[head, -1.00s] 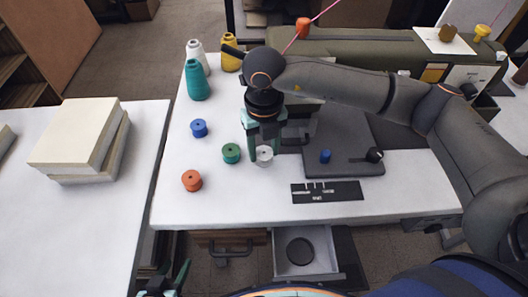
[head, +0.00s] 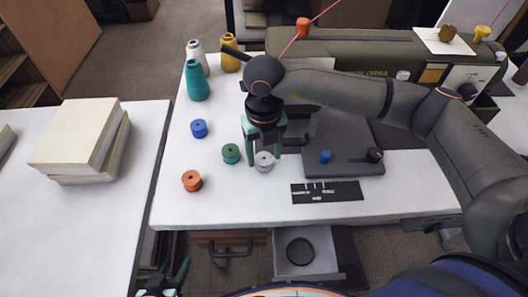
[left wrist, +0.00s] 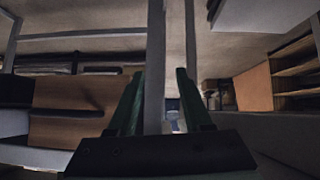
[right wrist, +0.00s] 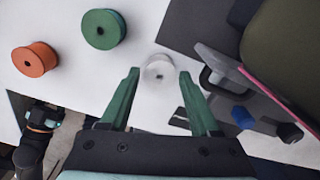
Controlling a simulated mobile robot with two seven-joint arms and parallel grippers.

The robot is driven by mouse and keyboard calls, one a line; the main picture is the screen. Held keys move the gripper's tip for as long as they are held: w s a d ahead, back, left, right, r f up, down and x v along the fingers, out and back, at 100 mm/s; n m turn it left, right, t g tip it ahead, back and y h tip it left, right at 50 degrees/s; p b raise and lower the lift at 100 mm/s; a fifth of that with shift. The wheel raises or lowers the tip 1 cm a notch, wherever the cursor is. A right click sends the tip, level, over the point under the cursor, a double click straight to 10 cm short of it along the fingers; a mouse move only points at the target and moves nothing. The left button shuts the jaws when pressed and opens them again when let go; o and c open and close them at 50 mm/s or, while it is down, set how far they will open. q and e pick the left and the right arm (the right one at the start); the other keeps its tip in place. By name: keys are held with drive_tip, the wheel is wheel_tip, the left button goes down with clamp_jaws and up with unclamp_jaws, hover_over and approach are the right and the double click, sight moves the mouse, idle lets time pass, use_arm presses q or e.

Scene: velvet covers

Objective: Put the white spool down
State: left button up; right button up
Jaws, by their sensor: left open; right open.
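The white spool (head: 264,162) stands upright on the white table, right of the green spool (head: 231,153). My right gripper (head: 267,156) is open and points down over it, one finger on each side. In the right wrist view the white spool (right wrist: 159,72) shows between and just beyond the spread fingertips, with no clear grip on it. My left gripper (head: 172,276) is open and empty, low beside the table's front edge. In the left wrist view its open fingers (left wrist: 160,75) have a grey post between them.
A blue spool (head: 198,128) and an orange spool (head: 191,180) stand on the left of the table. Thread cones (head: 197,82) stand behind. A black labelled strip (head: 326,192) and a sewing machine (head: 370,60) are at right. An open drawer (head: 303,268) juts out below.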

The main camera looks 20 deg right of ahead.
sight(264, 158)
wheel_tip(264, 158, up, 7)
drive_tip(key=shift+r, duration=0.1)
